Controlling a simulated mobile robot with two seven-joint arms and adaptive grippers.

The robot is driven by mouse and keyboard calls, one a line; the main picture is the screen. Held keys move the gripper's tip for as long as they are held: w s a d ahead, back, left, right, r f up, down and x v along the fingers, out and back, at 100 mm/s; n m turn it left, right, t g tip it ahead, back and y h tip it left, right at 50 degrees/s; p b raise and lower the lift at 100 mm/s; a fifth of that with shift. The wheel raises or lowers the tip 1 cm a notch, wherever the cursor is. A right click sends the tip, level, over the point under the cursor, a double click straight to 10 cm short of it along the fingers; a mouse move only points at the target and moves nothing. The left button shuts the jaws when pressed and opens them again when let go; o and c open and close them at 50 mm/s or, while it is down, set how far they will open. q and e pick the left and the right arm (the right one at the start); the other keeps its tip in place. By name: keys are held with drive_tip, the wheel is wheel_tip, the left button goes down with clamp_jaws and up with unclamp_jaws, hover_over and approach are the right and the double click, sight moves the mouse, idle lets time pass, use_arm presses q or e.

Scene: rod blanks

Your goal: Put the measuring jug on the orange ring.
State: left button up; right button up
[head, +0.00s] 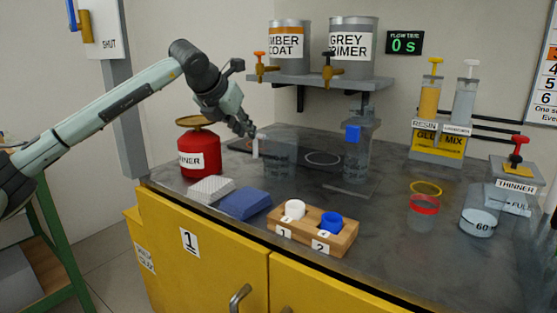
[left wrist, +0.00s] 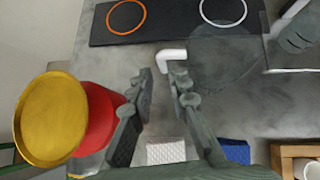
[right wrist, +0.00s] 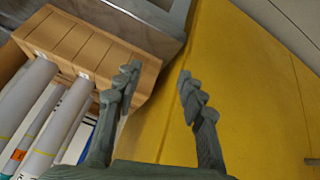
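The measuring jug (head: 281,158) is clear, with a white handle (head: 256,147) on its left side, and stands upright on the bench. In the left wrist view the handle (left wrist: 172,59) lies just beyond my left fingertips, nearer the right one. My left gripper (head: 249,131) is open and empty, close to the handle; its fingers also show in the left wrist view (left wrist: 161,75). The orange ring (left wrist: 126,17) is flat on a dark mat, left of the jug. My right gripper (right wrist: 158,76) is open and empty, away from the bench top, before a yellow cabinet front.
A white ring (left wrist: 223,10) shares the dark mat (left wrist: 170,22). A red thinner can (head: 199,153) with a yellow top stands left of my left gripper. A clear vessel with a blue part (head: 356,155) stands right of the jug. A wooden block (head: 313,230) with cups is in front.

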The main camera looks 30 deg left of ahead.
sight(254, 142)
use_arm(q)
drive_tip(key=x, duration=0.7)
drive_tip(key=shift+w+f, duration=0.1)
drive_tip(key=shift+f, duration=0.15)
use_arm(e)
drive_tip(key=shift+s+d+f+g, duration=0.2)
drive_tip(key=shift+s+d+g, duration=0.2)
drive_tip(key=shift+s, duration=0.15)
drive_tip(key=shift+s+d+f+g, duration=0.2)
drive_tip(key=shift+s+d+g, duration=0.15)
drive_tip(key=shift+s, duration=0.2)
use_arm(q)
drive_tip(key=shift+c, duration=0.3)
clamp_jaws()
